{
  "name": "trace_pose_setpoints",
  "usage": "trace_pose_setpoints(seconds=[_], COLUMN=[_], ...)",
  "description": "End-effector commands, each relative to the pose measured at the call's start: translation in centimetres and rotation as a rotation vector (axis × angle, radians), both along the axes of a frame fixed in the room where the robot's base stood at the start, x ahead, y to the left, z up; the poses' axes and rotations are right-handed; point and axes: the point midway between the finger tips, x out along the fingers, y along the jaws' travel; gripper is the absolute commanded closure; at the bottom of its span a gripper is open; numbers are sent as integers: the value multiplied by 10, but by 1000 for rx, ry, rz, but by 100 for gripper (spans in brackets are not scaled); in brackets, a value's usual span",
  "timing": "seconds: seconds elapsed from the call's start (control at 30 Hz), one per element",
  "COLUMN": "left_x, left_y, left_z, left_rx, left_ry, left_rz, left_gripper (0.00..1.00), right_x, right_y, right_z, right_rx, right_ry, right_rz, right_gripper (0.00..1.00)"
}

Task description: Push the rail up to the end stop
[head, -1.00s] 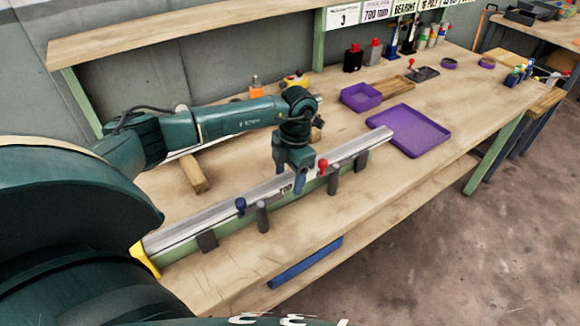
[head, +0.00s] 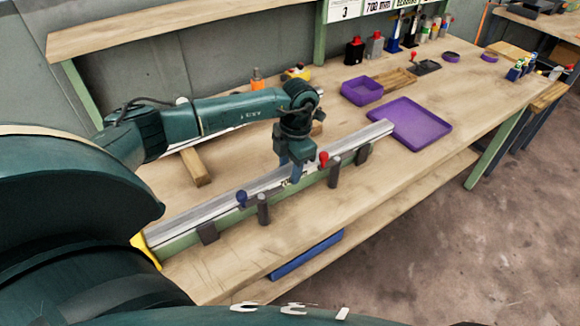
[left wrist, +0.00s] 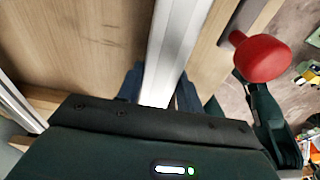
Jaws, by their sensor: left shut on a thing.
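The rail (head: 345,146), a long silver bar, lies along a green fixture (head: 185,245) near the front of the workbench. The yellow end stop (head: 146,251) is at the fixture's lower left end. The rail's left end is close to it; I cannot tell whether they touch. My left gripper (head: 296,173) points down and is shut on the rail, a little left of a red-knobbed clamp (head: 323,158). In the left wrist view the rail (left wrist: 178,45) runs between the fingers (left wrist: 160,92). My right gripper does not show.
A blue-knobbed clamp (head: 242,197) and dark posts (head: 263,209) stand along the fixture's front. A purple tray (head: 425,130) lies beyond the rail's right end, with a purple bin (head: 362,90) behind. A wooden block (head: 196,168) lies behind the rail. The front benchtop is clear.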

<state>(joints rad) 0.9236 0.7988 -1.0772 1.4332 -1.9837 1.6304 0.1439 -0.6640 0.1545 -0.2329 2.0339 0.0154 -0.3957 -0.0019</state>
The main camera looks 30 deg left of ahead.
Motion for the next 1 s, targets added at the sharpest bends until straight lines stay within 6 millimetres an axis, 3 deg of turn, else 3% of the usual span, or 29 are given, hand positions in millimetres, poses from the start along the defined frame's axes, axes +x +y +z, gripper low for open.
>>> trace_pose_setpoints(seconds=[0.37,0.4,0.7,1.0], left_x=[0,0,0,1], left_y=[0,0,0,0], left_z=[0,0,0,4], left_rx=[0,0,0,-1], left_ry=[0,0,0,-2], left_rz=[0,0,0,0], left_gripper=[100,62,38,38], right_x=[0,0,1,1], right_y=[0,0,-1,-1], right_z=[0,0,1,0], right_rx=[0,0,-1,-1], right_ry=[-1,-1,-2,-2], right_rz=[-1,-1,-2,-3], right_gripper=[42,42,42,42])
